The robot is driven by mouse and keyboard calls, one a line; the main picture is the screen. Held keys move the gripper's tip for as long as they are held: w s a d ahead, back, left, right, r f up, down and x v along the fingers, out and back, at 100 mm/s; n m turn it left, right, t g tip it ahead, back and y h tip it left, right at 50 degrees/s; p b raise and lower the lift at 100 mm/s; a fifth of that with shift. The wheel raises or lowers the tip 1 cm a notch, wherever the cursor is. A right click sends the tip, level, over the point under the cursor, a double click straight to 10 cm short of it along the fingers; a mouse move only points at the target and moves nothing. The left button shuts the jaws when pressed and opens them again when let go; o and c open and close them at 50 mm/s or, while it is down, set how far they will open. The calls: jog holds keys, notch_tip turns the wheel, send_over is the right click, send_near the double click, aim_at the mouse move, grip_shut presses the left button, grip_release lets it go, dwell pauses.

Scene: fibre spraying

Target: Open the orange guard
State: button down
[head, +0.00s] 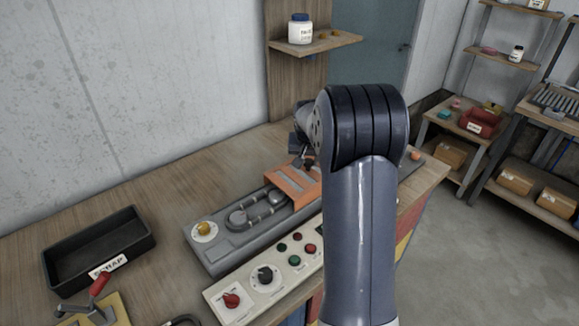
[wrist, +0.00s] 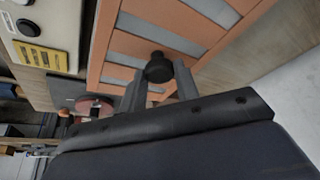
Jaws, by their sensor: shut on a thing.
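The orange guard (head: 291,186) is a slatted orange frame on the grey machine (head: 215,248) on the bench. In the wrist view the guard (wrist: 105,45) fills the upper middle, with grey panels between its orange bars. A dark round knob (wrist: 158,68) stands on it. My gripper (wrist: 158,82) has its two grey fingers on either side of this knob and is shut on it. In the head view my gripper (head: 303,160) is at the guard's far edge, and my own arm hides the guard's right part.
A black scrap bin (head: 98,250) and a red-handled clamp (head: 100,285) lie left on the bench. A control panel (head: 262,277) with knobs and buttons lies in front of the machine. A small shelf (head: 316,44) holds a white jar (head: 300,30) above the bench.

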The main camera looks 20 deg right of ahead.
aim_at(315, 176)
jog(key=shift+w+d, duration=0.25)
jog(key=shift+d, duration=0.5)
jog(key=shift+w+d, duration=0.25)
jog(key=shift+d, duration=0.5)
jog(key=c, duration=1.1)
grip_release()
jog(key=b+v, duration=0.1)
jog(key=v, duration=1)
jog(key=shift+f, duration=0.2)
jog(key=p+x, duration=0.1)
jog(key=x, duration=0.9)
jog(key=shift+w+f, duration=0.15)
jog(key=shift+f, duration=0.15)
jog(key=shift+a, duration=0.3)
